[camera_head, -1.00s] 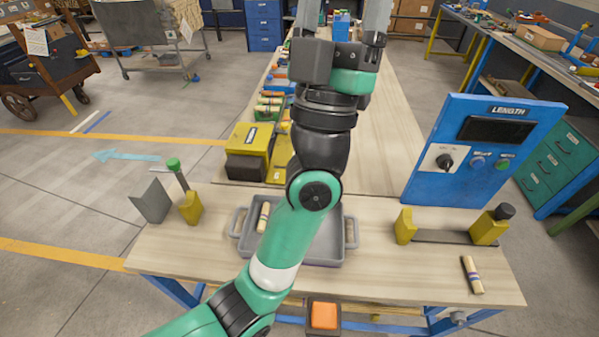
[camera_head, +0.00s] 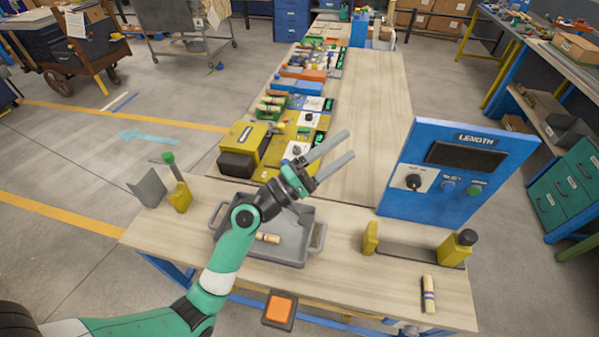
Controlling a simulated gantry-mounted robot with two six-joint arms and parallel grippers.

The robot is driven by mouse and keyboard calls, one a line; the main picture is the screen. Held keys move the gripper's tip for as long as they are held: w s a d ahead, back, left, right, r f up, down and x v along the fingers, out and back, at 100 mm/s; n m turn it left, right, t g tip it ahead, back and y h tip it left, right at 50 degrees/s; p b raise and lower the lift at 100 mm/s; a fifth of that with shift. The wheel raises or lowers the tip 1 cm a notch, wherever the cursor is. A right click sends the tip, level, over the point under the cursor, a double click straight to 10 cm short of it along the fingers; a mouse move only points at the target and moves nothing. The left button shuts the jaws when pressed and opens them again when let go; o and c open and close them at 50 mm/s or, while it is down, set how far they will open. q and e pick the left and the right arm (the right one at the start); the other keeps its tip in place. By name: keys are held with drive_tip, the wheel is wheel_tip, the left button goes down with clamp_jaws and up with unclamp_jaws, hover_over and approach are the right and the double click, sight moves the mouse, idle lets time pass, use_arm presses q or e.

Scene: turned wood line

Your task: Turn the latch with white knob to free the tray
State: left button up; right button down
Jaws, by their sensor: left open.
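The grey tray (camera_head: 293,257) with two side handles lies on the wooden bench, partly hidden by my left arm. A pale wood piece (camera_head: 267,237) lies in it. I cannot make out a white knob on any latch. A green knob (camera_head: 168,158) tops a slanted rod at a yellow block (camera_head: 180,197), left of the tray. A black knob (camera_head: 467,237) sits on a yellow block (camera_head: 455,250) at the right, by a dark flat bar (camera_head: 412,254). My left gripper (camera_head: 350,145) is open and empty, above the bench beyond the tray. My right gripper is out of view.
A blue LENGTH panel (camera_head: 450,178) stands at the right. A yellow machine (camera_head: 243,143) and rows of coloured fixtures stand beyond the tray. A banded wood piece (camera_head: 428,294) lies at front right; an orange button (camera_head: 279,308) is at the front edge.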

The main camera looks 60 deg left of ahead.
use_arm(q)
drive_tip(key=s+a+f+n+g+y+p, duration=0.1)
drive_tip(key=s+a+f+n+g+y, duration=0.1)
drive_tip(key=f+n, duration=0.5)
drive_tip(key=s+a+f+n+g+y+p, duration=0.1)
drive_tip(key=s+a+f+n+g+y, duration=0.1)
drive_tip(key=s+a+f+n+y, duration=0.3)
drive_tip(key=s+a+f+n+g+y+p, duration=0.1)
drive_tip(key=s+a+f+n, duration=0.4)
drive_tip(key=f+n, duration=0.6)
drive_tip(key=shift+s+a+n+g+y, duration=0.25)
drive_tip(key=shift+a+g+y, duration=0.15)
drive_tip(key=shift+y, duration=0.2)
drive_tip(key=shift+s+a+n+g+y, duration=0.15)
drive_tip(key=shift+a+n+g+y, duration=0.15)
drive_tip(key=shift+a+y, duration=0.25)
drive_tip(key=b+x, duration=0.1)
drive_tip(key=x, duration=0.6)
drive_tip(key=shift+w, duration=0.35)
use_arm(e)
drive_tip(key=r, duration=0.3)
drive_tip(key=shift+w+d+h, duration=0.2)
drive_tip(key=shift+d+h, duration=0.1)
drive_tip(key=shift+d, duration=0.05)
use_arm(q)
drive_tip(key=shift+c, duration=0.3)
